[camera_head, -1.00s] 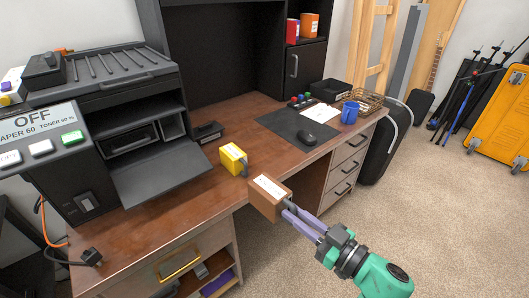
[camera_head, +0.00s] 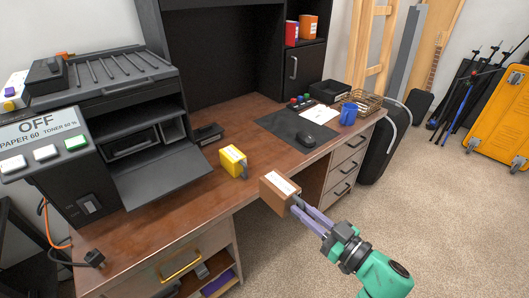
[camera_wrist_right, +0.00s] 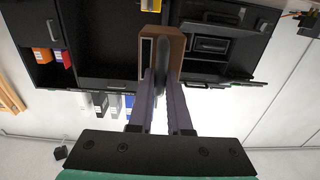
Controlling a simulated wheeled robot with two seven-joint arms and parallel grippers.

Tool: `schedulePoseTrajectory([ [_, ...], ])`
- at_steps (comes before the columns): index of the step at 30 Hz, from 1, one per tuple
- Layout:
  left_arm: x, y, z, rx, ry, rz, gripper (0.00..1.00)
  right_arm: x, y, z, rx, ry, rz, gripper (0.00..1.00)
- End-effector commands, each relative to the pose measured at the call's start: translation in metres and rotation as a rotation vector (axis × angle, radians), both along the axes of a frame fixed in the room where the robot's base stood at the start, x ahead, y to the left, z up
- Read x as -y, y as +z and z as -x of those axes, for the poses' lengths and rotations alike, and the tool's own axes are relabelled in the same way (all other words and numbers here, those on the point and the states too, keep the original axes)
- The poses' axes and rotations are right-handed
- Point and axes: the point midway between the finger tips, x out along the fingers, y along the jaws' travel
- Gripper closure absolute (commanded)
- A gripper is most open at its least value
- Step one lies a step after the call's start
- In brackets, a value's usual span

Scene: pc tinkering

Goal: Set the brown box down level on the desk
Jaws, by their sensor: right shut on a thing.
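The brown box (camera_head: 278,191) with a white label on top is held by my right gripper (camera_head: 298,204). In the head view it appears in front of the desk's front edge, tilted a little in the picture. I cannot tell its exact height. The right wrist view shows the box (camera_wrist_right: 175,45) between the purple fingers of the right gripper (camera_wrist_right: 162,75). The wooden desk (camera_head: 185,205) runs from the lower left to the upper right. My left gripper is not in view.
A yellow box (camera_head: 233,161) stands on the desk just left of the brown box. A black printer (camera_head: 120,110) fills the desk's left side. A mouse (camera_head: 306,140) on a dark mat and a blue mug (camera_head: 348,115) are farther right. Bare desktop lies between the yellow box and mat.

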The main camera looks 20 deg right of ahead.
Motion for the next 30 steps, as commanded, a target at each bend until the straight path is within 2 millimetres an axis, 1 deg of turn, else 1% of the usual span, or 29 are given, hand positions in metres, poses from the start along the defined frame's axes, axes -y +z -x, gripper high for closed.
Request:
schedulePoseTrajectory([
  [3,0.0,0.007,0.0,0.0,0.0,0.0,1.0,0.013,0.002,-0.006,0.001,0.001,0.002,1.0],
  [12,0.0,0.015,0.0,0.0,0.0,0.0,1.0,0.048,0.002,-0.022,0.002,0.001,0.001,1.0],
  [24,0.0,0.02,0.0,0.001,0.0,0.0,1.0,0.093,0.001,-0.043,0.002,0.0,0.001,1.0],
  [30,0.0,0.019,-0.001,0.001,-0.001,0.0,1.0,0.116,0.001,-0.053,0.002,0.001,0.001,1.0],
])
